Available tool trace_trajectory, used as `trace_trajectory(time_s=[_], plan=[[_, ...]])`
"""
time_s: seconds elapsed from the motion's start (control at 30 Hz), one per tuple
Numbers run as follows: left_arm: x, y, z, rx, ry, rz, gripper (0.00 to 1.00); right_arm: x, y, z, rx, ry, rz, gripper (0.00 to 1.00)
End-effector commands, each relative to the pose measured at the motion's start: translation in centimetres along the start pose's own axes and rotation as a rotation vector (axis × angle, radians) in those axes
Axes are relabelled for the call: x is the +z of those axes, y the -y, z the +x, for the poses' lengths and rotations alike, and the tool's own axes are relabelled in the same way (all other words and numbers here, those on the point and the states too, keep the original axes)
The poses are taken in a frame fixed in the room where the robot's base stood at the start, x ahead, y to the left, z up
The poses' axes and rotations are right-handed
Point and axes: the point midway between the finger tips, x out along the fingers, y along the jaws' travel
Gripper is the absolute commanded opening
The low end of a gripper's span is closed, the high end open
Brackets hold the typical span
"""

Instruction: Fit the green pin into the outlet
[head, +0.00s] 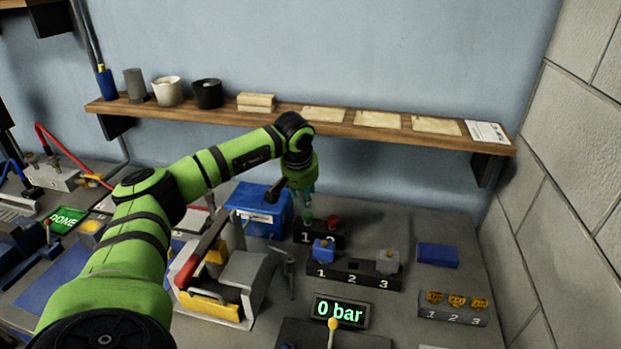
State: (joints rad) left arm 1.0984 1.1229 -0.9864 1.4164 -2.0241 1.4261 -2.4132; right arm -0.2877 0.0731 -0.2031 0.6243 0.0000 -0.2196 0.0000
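A small green piece (307,216), which looks like the green pin, stands on a black block numbered 1 and 2 (322,239), beside a red piece (333,221). My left gripper (304,197) points down just above the green piece. Its fingers are small and partly dark, so I cannot tell whether they are open, shut or touching the piece. I cannot make out which part is the outlet. My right gripper is not in view.
A "0 bar" display (341,312) with a yellow-tipped lever (333,324) sits in front. A black 1-2-3 rack (353,274) holds a blue and a grey block. A blue box (258,211) stands left of the gripper. A wooden shelf (225,114) runs behind.

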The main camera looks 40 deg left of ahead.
Motion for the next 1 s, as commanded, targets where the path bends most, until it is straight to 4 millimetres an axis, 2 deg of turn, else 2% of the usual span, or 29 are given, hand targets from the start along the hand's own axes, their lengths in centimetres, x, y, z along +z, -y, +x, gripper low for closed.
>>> trace_trajectory(time_s=[0.17,0.4,0.6,0.77,1.0], plan=[[0.1,-0.1,1.2,0.001,0.000,0.000,0.39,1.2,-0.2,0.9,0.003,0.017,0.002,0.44],[0.2,-0.1,4.1,0.001,0.000,0.000,0.39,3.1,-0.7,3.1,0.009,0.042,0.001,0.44],[0.2,0.0,6.5,0.001,0.000,-0.001,0.39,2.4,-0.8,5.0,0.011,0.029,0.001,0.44],[0.1,0.0,8.1,0.001,0.000,-0.001,0.39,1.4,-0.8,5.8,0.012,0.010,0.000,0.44],[0.0,-0.1,9.7,0.001,-0.001,0.000,0.39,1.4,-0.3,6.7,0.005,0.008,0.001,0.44]])
